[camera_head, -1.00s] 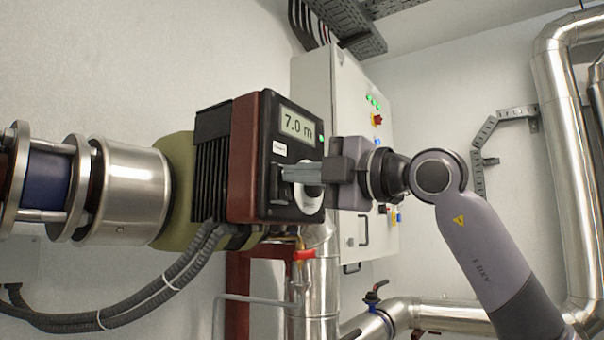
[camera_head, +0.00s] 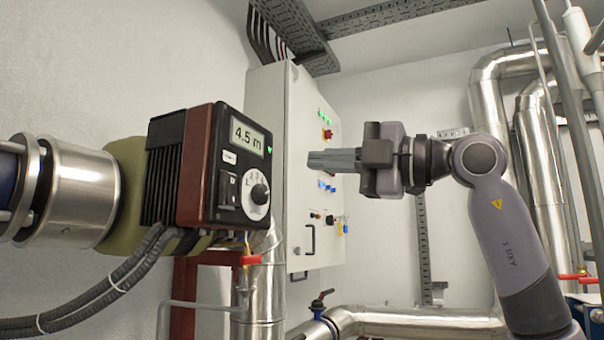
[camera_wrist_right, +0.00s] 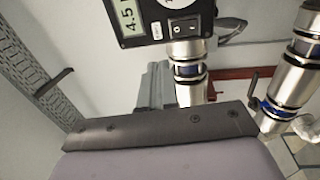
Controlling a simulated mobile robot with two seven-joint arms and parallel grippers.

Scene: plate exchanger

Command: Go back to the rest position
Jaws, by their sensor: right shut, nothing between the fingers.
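My right gripper (camera_head: 312,160) is shut and empty in the head view. It points left and hangs in front of the white control cabinet, clear to the right of the pump controller (camera_head: 225,165). The controller is a dark red and black box whose display reads 4.5 m, with a round knob (camera_head: 259,194) and a rocker switch on its face. In the right wrist view, my right gripper (camera_wrist_right: 155,85) shows below the controller (camera_wrist_right: 160,20), partly hidden by its own mount. My left gripper is not in view.
The white cabinet (camera_head: 290,230) with lit buttons stands behind the gripper. Metal pipes (camera_head: 420,322) run along the bottom and right. A red-handled valve (camera_head: 249,259) sits below the controller. Cables hang at the lower left.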

